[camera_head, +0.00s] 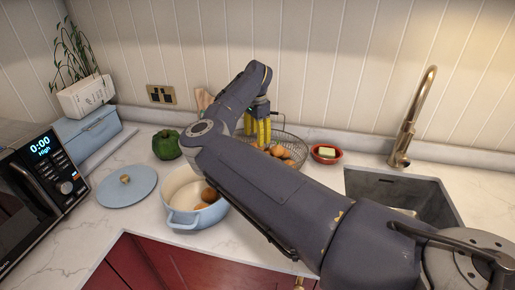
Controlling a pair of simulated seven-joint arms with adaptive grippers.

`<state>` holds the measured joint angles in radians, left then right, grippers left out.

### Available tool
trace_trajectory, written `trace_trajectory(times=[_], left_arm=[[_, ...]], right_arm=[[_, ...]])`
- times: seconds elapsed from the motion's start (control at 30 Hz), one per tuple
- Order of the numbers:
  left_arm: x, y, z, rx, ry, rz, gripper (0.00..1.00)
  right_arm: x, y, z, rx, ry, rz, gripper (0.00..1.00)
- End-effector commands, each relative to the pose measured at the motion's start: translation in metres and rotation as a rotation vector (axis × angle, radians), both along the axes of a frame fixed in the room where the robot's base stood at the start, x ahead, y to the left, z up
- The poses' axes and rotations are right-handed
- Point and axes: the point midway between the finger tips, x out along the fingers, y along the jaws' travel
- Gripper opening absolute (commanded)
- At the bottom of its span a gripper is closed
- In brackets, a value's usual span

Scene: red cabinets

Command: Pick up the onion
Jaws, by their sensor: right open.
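My right arm reaches across the middle of the view. Its gripper (257,130) has yellow fingers pointing down over the wire basket (298,148); it is open. Several round orange-brown items (280,152) lie in the basket, just right of and below the fingers. Brown round items (209,194) also lie in the blue pot (183,218), partly hidden by my arm. I cannot tell for certain which of these is the onion. The arm hides part of the basket, and contact between fingers and items cannot be made out. My left gripper is not in view.
A green pepper (166,145) and a blue lid (127,187) lie left of the pot. A microwave (40,190) stands far left. A red dish (325,158) with a pale block sits right of the basket, near the sink (405,187) and tall brass tap (408,130).

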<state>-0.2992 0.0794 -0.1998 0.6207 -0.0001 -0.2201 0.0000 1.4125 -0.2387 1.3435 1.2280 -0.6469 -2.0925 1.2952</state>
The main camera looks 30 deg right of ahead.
Motion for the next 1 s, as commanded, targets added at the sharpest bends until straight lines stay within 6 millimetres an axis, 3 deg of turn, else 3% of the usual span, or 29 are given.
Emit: trace_trajectory(times=[0.4, 0.73, 1.0], left_arm=[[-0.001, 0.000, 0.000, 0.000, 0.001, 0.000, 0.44], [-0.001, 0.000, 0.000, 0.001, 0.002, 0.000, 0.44], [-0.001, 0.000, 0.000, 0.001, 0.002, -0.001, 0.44]], right_arm=[[-0.002, 0.000, -0.044, -0.001, 0.003, 0.001, 0.57], [-0.001, 0.000, -0.050, -0.001, 0.001, 0.001, 0.58], [-0.001, 0.000, -0.050, -0.001, 0.001, 0.002, 0.27]])
